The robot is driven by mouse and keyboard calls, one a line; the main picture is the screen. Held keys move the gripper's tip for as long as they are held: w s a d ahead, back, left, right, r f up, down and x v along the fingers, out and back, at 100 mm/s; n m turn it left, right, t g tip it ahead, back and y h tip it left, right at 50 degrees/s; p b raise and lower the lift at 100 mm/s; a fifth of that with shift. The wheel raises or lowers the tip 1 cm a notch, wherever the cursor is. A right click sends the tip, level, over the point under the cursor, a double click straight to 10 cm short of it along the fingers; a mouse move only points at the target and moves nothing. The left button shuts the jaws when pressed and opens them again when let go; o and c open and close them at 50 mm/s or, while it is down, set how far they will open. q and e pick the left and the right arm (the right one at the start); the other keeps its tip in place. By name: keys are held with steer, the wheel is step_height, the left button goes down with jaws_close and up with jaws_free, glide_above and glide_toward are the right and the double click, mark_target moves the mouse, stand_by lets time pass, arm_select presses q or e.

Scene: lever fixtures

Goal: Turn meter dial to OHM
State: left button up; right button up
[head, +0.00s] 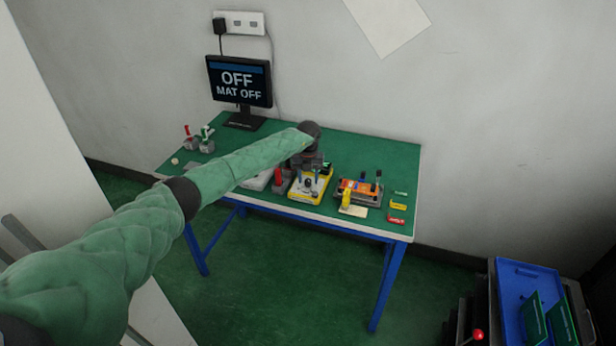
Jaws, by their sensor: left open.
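The yellow-edged device with a pale face (322,190), which looks like the meter, sits on the green table just right of its middle. A dark round knob, likely its dial, shows on its face, partly covered by my gripper. Its markings are too small to read. My left gripper (306,176) points down right over this device, open, with its fingers close around or just above the knob. I cannot tell whether they touch it. My right gripper is out of view.
A monitor (239,81) at the back left reads "OFF" and "MAT OFF". A red lever fixture (278,179) stands just left of the device. An orange fixture with upright handles (357,190) stands to the right. A blue tray (524,285) is at the lower right.

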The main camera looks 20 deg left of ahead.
arm_select(q)
steer(key=shift+f, duration=0.55)
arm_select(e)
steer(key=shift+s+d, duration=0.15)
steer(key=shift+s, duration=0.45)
arm_select(q)
jaws_close()
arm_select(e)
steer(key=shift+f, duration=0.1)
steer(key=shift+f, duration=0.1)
